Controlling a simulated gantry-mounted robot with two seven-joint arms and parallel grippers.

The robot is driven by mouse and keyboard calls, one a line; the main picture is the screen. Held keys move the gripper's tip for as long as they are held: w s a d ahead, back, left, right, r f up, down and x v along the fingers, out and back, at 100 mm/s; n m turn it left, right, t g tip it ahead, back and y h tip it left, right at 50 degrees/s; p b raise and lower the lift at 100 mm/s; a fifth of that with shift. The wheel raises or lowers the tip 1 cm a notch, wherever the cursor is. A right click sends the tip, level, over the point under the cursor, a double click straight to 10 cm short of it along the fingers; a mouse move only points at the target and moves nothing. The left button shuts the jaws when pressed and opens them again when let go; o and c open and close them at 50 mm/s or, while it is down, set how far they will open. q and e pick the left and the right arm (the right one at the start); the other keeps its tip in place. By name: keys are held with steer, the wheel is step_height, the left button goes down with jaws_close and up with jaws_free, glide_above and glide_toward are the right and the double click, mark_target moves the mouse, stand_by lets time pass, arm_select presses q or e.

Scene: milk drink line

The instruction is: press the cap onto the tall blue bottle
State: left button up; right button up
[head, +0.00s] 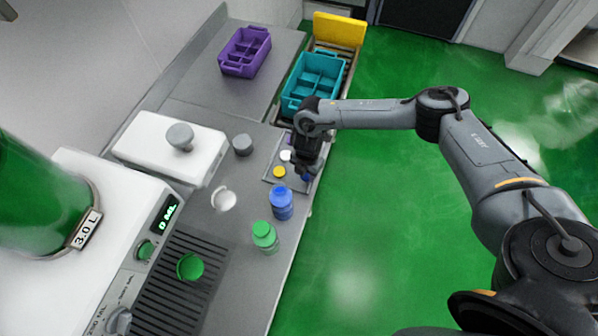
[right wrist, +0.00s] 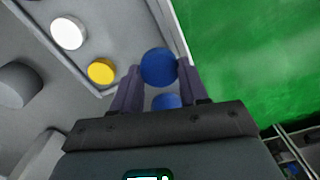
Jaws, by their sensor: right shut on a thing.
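The blue bottle (head: 281,205) stands upright on the grey counter, near its right edge. My right gripper (head: 306,172) is just beyond it and to its right, over the cap tray (head: 268,178). In the right wrist view the gripper (right wrist: 160,75) is shut on a round blue cap (right wrist: 159,66) between its fingertips. My left gripper is not in view.
A green bottle (head: 264,237) stands close to the blue one. The tray holds a yellow cap (head: 279,172) and a white cap (head: 286,155). A green cup (head: 190,266) is on the dispenser's grate. Purple (head: 245,52) and teal (head: 312,82) crates are at the back.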

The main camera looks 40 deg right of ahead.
steer(key=s+d+r, duration=0.2)
steer(key=s+r, duration=0.3)
steer(key=s, duration=0.3)
steer(key=shift+s+d+r, duration=0.15)
steer(key=shift+s+d, duration=0.1)
